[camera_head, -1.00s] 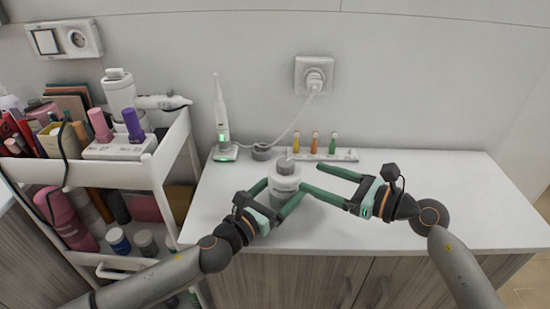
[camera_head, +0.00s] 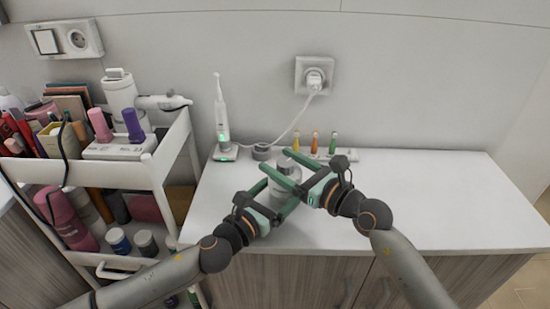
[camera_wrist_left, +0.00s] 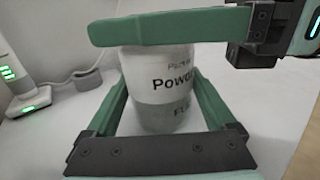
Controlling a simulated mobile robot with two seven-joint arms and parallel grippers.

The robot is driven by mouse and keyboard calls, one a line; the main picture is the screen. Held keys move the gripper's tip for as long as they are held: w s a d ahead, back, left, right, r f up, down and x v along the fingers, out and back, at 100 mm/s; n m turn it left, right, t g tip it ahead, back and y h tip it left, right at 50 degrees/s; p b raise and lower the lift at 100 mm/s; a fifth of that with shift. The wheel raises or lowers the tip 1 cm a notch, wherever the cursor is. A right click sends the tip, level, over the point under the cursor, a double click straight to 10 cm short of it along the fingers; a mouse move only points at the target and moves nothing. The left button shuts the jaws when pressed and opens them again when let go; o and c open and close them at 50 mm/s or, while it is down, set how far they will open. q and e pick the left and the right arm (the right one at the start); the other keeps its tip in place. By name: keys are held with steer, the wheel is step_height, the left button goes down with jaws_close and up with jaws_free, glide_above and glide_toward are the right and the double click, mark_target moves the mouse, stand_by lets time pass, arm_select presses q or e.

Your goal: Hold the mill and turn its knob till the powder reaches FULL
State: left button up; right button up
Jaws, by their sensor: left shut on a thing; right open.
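The mill (camera_head: 287,187) is a pale cylinder standing upright near the counter's front left, with a grey knob (camera_head: 285,166) on top. My left gripper (camera_head: 281,193) is shut on the mill's body. In the left wrist view the mill (camera_wrist_left: 158,75) shows between the two green fingers, with "Powder" lettering, a grey lower zone and a partly visible "FULL" mark. My right gripper (camera_head: 275,161) is open, its fingers on either side of the knob. In the left wrist view a right finger (camera_wrist_left: 170,27) crosses over the mill's top, hiding the knob.
An electric toothbrush (camera_head: 222,120) stands on its charger behind left, with a small grey round item (camera_head: 262,151) beside it. Small coloured brush heads (camera_head: 315,143) stand in a rack behind the mill. A loaded cart (camera_head: 160,165) is at left. The counter's right side (camera_head: 440,200) is clear.

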steer(key=shift+x, duration=1.1)
steer(key=shift+c, duration=0.3)
jaws_close()
